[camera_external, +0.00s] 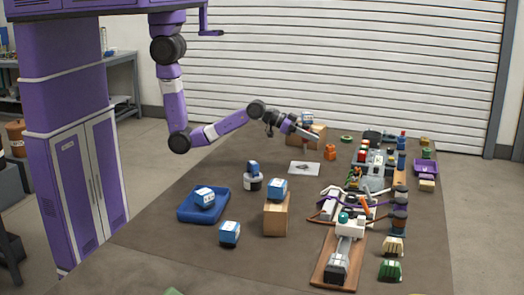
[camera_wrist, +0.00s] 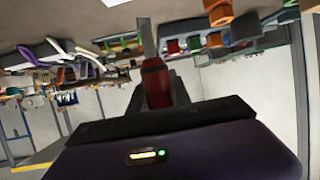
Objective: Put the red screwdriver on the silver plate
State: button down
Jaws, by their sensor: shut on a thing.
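My gripper (camera_wrist: 163,92) is shut on the red screwdriver (camera_wrist: 155,82) in the wrist view. The red handle sits at the fingers and the grey shaft extends away from the gripper, toward the top of the picture. In the external view my gripper (camera_external: 303,132) is above the far middle of the table. The screwdriver is too small to make out clearly there. A pale, flat plate (camera_external: 296,171), which looks like the silver plate, lies on the table below and nearer the camera than the gripper.
A cardboard box with a blue-and-white block (camera_external: 307,118) on top stands behind the gripper. An orange object (camera_external: 330,152) stands right of the plate. A blue tray (camera_external: 190,213) and a wooden block (camera_external: 276,220) stand nearer the camera.

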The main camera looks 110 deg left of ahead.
jog(key=shift+f, duration=2.95)
jog(key=shift+f, duration=0.15)
jog(key=c, duration=1.2)
grip_release()
jog(key=shift+s+r, duration=0.15)
jog(key=shift+r, duration=0.05)
jog(key=v, duration=1.1)
jog(key=shift+s+d+r+b, duration=0.15)
jog(key=shift+s+b, duration=0.15)
